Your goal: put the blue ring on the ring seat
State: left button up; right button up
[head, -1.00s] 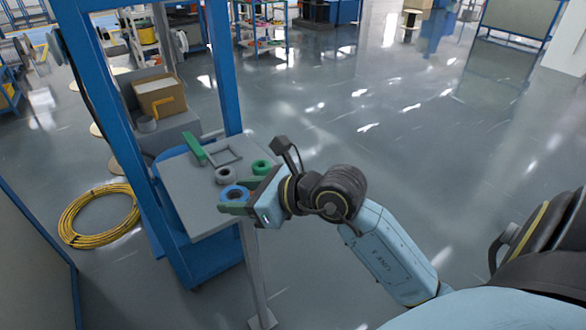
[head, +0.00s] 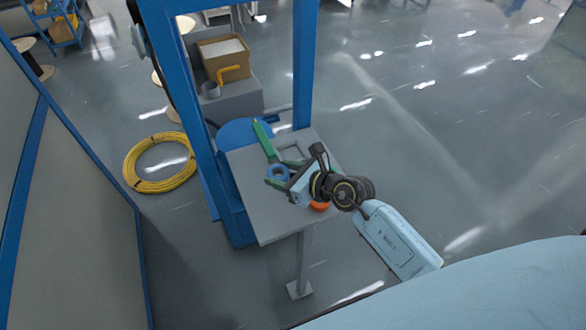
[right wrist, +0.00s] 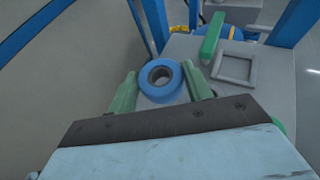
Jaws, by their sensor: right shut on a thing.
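The blue ring (head: 278,170) is over the grey table, close to the near end of the green bar. My right gripper (head: 280,173) is shut on it, with one green finger on each side. In the right wrist view the blue ring (right wrist: 146,84) lies between the fingers, and a grey round part with a dark centre shows inside its hole. I cannot tell whether that part belongs to the ring or lies beneath it. A grey square frame (right wrist: 236,67) lies beyond on the table. I cannot tell which part is the ring seat. My left gripper is out of view.
The green bar (head: 263,139) lies near the square frame on the table (head: 257,208). An orange piece (head: 320,206) shows under my right wrist. Blue posts (head: 181,95) rise beside the table. A yellow cable coil (head: 137,180) lies on the floor.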

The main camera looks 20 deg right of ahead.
jog(key=b, duration=0.3)
send_over(283, 202)
notch_tip(283, 202, down, 6)
jog(key=shift+s+f, duration=0.15)
notch_tip(283, 202, down, 4)
jog(key=shift+r+b, duration=0.25)
jog(key=shift+b, duration=0.65)
jog(key=shift+f, duration=0.35)
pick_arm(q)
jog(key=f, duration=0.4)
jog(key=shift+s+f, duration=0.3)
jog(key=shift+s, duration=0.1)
pick_arm(e)
jog(key=shift+r, duration=0.1)
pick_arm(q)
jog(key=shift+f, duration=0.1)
pick_arm(e)
jog(key=o, duration=0.6)
jog(key=shift+o, duration=0.5)
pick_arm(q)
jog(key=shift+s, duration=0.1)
